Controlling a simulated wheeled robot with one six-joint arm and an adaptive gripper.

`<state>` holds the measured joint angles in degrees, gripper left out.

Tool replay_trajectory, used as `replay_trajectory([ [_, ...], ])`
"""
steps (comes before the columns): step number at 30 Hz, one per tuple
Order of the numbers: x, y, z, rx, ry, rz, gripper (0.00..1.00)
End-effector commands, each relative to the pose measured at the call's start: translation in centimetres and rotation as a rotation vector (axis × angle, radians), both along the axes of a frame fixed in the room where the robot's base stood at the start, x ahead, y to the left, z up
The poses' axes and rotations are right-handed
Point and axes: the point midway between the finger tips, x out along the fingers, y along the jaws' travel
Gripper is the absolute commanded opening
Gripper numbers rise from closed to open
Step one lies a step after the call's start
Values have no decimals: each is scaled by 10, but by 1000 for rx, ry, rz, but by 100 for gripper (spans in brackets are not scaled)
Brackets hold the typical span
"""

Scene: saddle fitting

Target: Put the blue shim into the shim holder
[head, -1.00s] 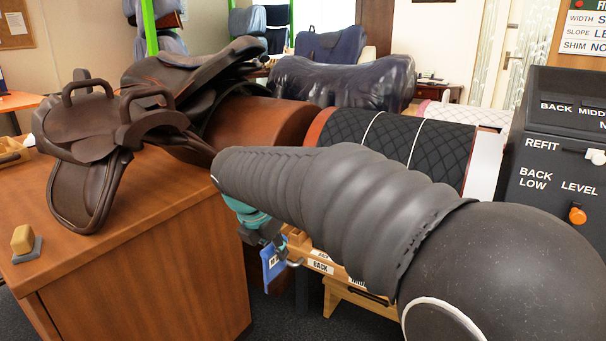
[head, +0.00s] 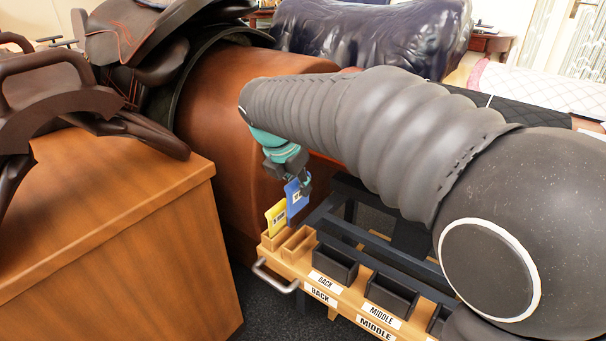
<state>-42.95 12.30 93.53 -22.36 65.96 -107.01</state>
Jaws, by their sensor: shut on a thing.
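My gripper (head: 292,174) is shut on the blue shim (head: 295,203), a flat upright piece with a white label. The shim hangs above the shim holder (head: 299,243), a small wooden holder with slots at the left end of the wooden rack. A yellow shim (head: 276,218) with a printed label stands upright in the holder's left slot. The blue shim is just right of the yellow one, with its lower edge near the other slot. I cannot tell whether it touches the holder. The fingertips are partly hidden by the shim and wrist.
Black bins (head: 335,264) labelled BACK and MIDDLE sit along the rack right of the holder. A metal handle (head: 273,277) sticks out at the rack's front left.

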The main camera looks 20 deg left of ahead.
Motion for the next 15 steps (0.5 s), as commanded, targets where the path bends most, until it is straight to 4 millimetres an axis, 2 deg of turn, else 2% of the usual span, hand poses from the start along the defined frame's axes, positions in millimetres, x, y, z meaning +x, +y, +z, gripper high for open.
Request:
replay_trajectory([
  [15, 1, -1, -24, 1, 0, -2, 0],
])
